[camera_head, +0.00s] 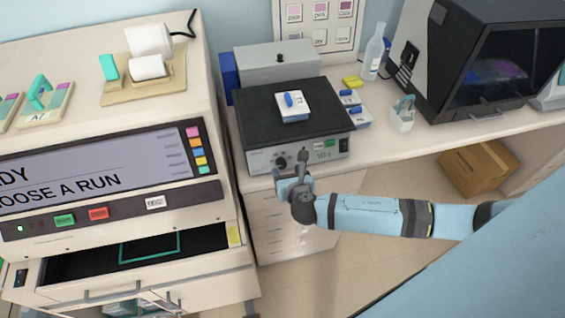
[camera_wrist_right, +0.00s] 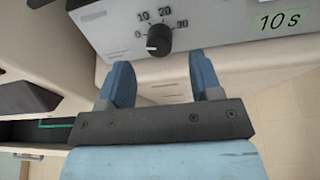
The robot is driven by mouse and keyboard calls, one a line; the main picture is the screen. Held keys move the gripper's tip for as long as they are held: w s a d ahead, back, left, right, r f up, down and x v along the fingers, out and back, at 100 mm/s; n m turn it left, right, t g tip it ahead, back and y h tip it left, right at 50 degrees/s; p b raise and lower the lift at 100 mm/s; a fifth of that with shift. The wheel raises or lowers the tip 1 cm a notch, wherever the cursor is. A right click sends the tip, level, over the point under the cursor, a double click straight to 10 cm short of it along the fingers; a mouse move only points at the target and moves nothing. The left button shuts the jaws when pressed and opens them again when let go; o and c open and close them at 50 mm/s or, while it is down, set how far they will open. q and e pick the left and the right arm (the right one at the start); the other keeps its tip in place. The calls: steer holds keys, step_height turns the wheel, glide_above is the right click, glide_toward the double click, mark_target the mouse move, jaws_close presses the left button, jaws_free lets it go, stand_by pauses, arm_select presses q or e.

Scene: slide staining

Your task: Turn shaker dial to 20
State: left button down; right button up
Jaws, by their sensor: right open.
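The shaker (camera_head: 295,110) has a black top plate and a pale front panel. Its black dial (camera_head: 281,162) also shows in the right wrist view (camera_wrist_right: 159,39), with marks 0, 10, 20 and 30 around it. The dial's white mark sits at its lower left, on the side of the 0. My right gripper (camera_head: 293,172) is just in front of the panel near the dial. In the wrist view its two blue fingers (camera_wrist_right: 163,78) are open and apart, below the dial and not around it. My left gripper is not in view.
A white block with a blue handle (camera_head: 292,105) sits on the shaker. A green label (camera_wrist_right: 280,21) reading "10 s" is right of the dial. A stainer cabinet (camera_head: 110,190) with an open drawer stands left. A clear bottle (camera_head: 374,55) stands behind, right.

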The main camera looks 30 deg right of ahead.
mark_target(283, 165)
steer(key=x, duration=0.5)
steer(key=shift+f, duration=0.1)
steer(key=c, duration=0.9)
